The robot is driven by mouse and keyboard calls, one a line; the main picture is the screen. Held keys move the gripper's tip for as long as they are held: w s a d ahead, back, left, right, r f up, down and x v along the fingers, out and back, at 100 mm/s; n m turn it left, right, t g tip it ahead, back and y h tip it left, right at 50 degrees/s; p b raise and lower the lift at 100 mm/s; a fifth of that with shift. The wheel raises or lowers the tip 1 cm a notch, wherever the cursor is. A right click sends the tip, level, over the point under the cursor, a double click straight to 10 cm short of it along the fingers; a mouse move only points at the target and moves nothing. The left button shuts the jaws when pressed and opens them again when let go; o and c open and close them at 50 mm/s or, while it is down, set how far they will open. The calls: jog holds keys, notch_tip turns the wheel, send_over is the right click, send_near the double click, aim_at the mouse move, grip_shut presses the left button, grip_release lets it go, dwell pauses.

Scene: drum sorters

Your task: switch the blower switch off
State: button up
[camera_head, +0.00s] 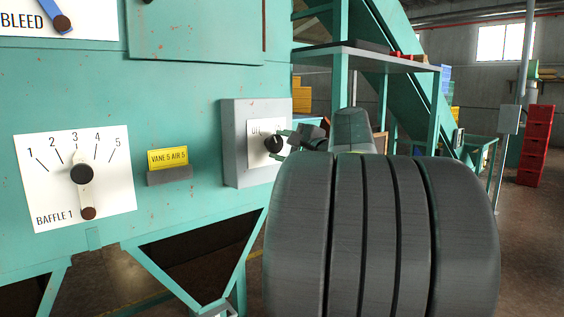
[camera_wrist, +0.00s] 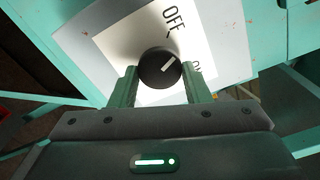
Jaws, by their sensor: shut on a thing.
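The switch is a round black knob (camera_head: 273,144) on a white plate (camera_head: 256,150) set on a grey box on the machine's green side. The wrist view shows the knob (camera_wrist: 158,68) with a white pointer line slanting up and right. The line lies between the OFF mark above it and a second, partly hidden label at right. My gripper (camera_head: 286,141) reaches in from the right in the head view. Its green fingers (camera_wrist: 161,84) are shut on the knob, one on either side. No blower name shows in either view.
A BAFFLE 1 dial (camera_head: 112,200) and a yellow VANE 5 AIR 5 tag (camera_head: 168,158) are to the left. The grey box (camera_head: 234,112) stands out from the panel. A shelf (camera_head: 365,58) is behind my arm; red crates (camera_head: 536,143) stand far right.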

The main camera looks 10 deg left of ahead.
jog(key=shift+n+b, duration=2)
jog(key=shift+n, duration=0.2)
jog(key=o, duration=1)
jog(key=b+v, duration=0.1)
jog(key=v, duration=1.2)
jog(key=shift+s+d, duration=0.25)
jog(key=shift+d, duration=0.05)
jog(key=p+x, duration=0.1)
jog(key=x, duration=1.3)
jog(key=shift+d, duration=0.1)
